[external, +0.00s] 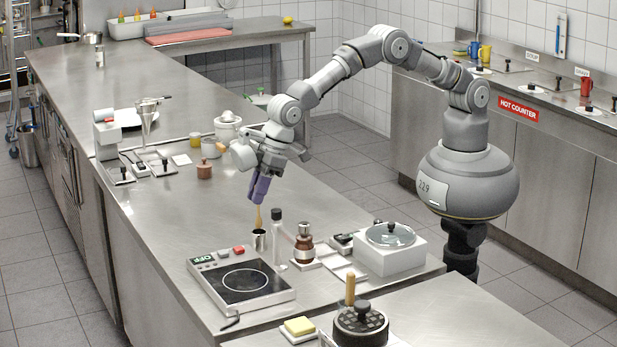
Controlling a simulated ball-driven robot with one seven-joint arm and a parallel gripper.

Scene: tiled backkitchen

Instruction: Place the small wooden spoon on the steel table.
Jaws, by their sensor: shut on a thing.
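My gripper (260,188), with purple fingers pointing down, is shut on the small wooden spoon (259,216). The spoon is upright, its upper part hidden between the fingers. Its lower end is at the mouth of a small steel cup (260,241); I cannot tell whether it is inside or just above. The cup stands on a long steel table (170,232), whose top is bare to the left of the cup.
An induction hob (243,281) lies in front of the cup. A clear bottle (277,240) and brown bottle (304,244) stand close on its right, with a white box (390,250) beyond. A copper pot (204,170) stands behind left.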

